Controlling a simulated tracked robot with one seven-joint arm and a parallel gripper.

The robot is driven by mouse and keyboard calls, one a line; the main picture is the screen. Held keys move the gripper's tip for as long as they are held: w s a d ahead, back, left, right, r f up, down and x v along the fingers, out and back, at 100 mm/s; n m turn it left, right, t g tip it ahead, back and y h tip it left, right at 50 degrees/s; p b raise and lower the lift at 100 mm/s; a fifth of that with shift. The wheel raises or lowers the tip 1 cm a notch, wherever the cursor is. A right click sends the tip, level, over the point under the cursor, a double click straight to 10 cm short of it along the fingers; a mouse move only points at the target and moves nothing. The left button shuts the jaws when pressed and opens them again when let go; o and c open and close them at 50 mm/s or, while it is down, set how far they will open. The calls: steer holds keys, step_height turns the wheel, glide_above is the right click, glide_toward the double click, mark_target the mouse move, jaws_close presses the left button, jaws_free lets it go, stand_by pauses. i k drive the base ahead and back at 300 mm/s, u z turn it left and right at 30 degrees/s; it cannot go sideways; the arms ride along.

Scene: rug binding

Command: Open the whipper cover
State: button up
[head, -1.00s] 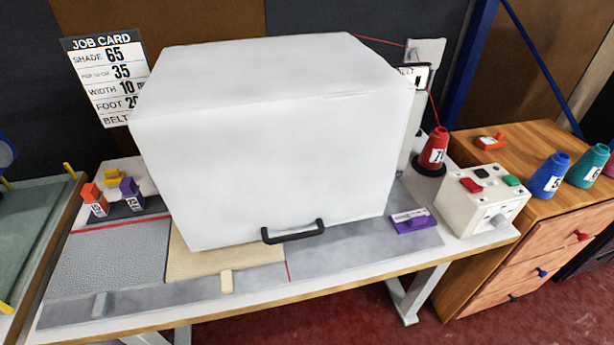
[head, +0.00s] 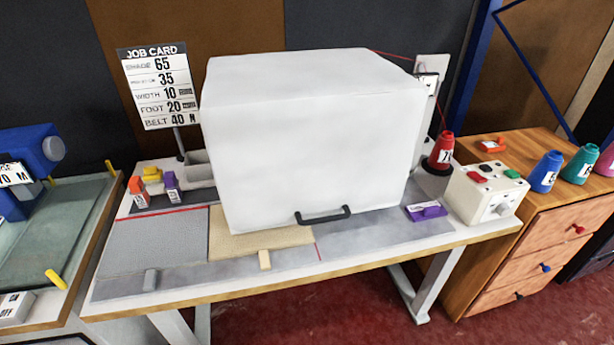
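The whipper cover (head: 310,140) is a large white box standing on the work table in the head view. It is down and closed, and hides whatever is beneath it. Its black handle (head: 323,215) is on the lower front edge, facing me. A beige piece (head: 255,242) and a grey strip stick out from under the cover at the front. My gripper is not in view.
A control box (head: 485,193) with red and green buttons and a red cone (head: 441,152) stand right of the cover. A purple block (head: 426,211) lies near its front right corner. The job card (head: 158,88) stands behind left. Another table (head: 70,230) is at left.

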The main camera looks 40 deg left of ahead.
mark_target(312, 137)
steer(key=z, duration=0.25)
steer(key=i, duration=0.1)
steer(key=u, duration=1.75)
steer(key=k, duration=0.5)
steer(key=u, duration=0.2)
steer(key=i, duration=0.45)
steer(key=z, duration=0.2)
steer(key=k, duration=0.45)
steer(key=u, duration=0.3)
steer(key=i, duration=0.15)
steer(key=z, duration=0.15)
